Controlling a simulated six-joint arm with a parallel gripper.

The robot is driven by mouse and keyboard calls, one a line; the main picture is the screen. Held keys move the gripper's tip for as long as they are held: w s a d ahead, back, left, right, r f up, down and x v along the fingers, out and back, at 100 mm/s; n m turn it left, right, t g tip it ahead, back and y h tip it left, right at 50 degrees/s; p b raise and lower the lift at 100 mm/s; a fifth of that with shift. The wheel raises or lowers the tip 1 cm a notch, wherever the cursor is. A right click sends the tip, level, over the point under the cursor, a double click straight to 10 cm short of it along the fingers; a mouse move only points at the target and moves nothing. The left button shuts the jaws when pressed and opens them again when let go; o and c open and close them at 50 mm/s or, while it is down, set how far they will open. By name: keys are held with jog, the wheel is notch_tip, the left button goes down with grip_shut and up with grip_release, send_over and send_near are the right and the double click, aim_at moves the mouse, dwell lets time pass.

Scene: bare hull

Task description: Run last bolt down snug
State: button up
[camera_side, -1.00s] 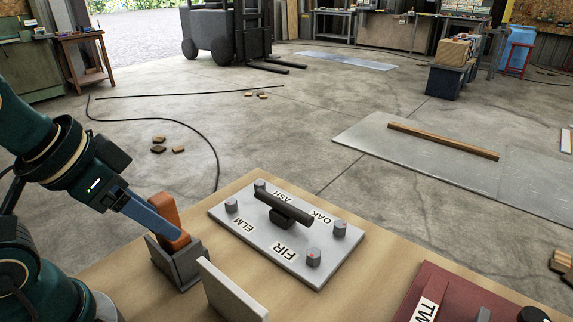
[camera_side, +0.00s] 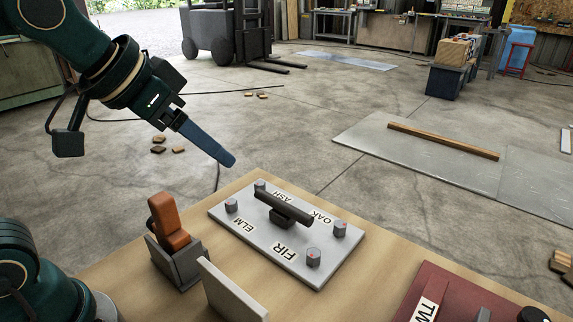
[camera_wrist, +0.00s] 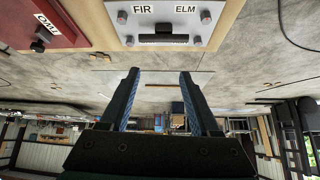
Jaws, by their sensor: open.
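The grey plate (camera_side: 235,228) lies on the bench with hex bolts beside the labels ELM, ASH, OAK and FIR. The OAK bolt (camera_side: 340,228) and FIR bolt (camera_side: 313,257) show red marks on top. A dark bar handle (camera_side: 284,207) rises from the plate's middle. An orange tool (camera_side: 170,222) stands in a grey holder (camera_side: 180,264). My gripper (camera_side: 228,162) is open and empty, above and beyond the holder; its spread fingers show in the wrist view (camera_wrist: 158,78).
A dark red box (camera_side: 450,290) with a white label sits at the right. Bare wooden bench top (camera_side: 365,275) lies between plate and box.

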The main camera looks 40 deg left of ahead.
jog(key=w+d, duration=0.2)
jog(key=w, duration=0.4)
jog(key=m+g+h, duration=0.1)
jog(key=m+g, duration=0.2)
send_over(339, 224)
jog(key=s, duration=0.2)
jog(key=f, duration=1.6)
jog(key=shift+a+f, duration=0.2)
jog(key=shift+a, duration=0.2)
jog(key=shift+x, duration=2.5)
jog(key=shift+s, duration=0.1)
grip_shut()
